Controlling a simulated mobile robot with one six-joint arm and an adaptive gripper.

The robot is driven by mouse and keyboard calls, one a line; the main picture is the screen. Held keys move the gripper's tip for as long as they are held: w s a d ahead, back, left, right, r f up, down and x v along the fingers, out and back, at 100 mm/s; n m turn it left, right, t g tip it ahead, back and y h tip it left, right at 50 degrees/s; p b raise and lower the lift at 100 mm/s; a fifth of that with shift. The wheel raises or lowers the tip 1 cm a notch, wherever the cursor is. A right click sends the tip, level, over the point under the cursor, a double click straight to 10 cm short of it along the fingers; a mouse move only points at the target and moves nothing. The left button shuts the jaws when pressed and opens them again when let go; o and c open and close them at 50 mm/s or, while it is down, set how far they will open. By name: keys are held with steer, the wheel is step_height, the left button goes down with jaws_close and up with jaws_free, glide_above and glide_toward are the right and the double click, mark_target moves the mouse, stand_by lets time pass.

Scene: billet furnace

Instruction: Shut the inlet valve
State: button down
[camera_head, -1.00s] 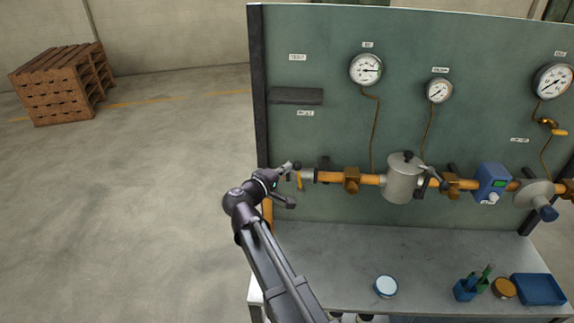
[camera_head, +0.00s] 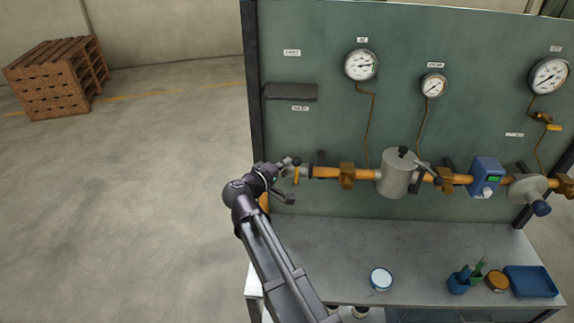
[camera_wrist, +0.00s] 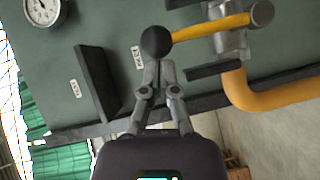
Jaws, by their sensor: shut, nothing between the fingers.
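The inlet valve is at the left end of the orange pipe line. Its metal body (camera_wrist: 228,38) and yellow lever (camera_wrist: 205,27) show in the wrist view; the lever (camera_head: 297,176) also shows small in the head view. A black ball knob (camera_wrist: 155,42) sits at the lever's end, beside the fingertips.
A dark shelf (camera_head: 291,92) juts from the green panel above the valve. A grey canister (camera_head: 396,174) and a blue box (camera_head: 485,176) sit farther right along the pipe. The bench (camera_head: 330,245) below holds a white-topped tin (camera_head: 381,279) and blue tray (camera_head: 531,282).

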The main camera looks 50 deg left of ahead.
steer(key=a+p+v, duration=0.1)
steer(key=a+v, duration=0.1)
steer(key=v, duration=1.1)
steer(key=shift+s+a+r+p, duration=0.2)
steer(key=shift+a+p, duration=0.1)
steer(key=shift+p, duration=0.1)
steer(key=shift+w, duration=0.1)
steer(key=w+d+f+m+g+h+b, duration=0.1)
steer(key=w+d+f+m+g+h, duration=0.2)
steer(key=w+d, duration=0.65)
steer(key=w+d+f+m+g+h, duration=0.2)
steer(key=w+d+f, duration=0.3)
steer(key=w+d, duration=0.45)
steer(key=w+d+f+m+g+h+b, duration=0.1)
steer(key=w+d+f+m+g+h, duration=0.2)
steer(key=w+d, duration=0.65)
steer(key=s+d+f+m+g+y+b, duration=0.1)
steer(key=d+f+m+g, duration=0.1)
steer(key=d, duration=1.1)
steer(key=s+d+f+m+g+y+b, duration=0.1)
steer(key=s+d+f+m+g+y, duration=0.1)
steer(key=d, duration=1.2)
steer(key=s+d+f+m+g+y+b, duration=0.1)
steer(key=d+f+m+g, duration=0.3)
steer(key=d, duration=0.9)
steer(key=shift+s+d+f+m+y, duration=0.35)
steer(key=shift+f+m+y, duration=0.35)
steer(key=shift+f, duration=0.55)
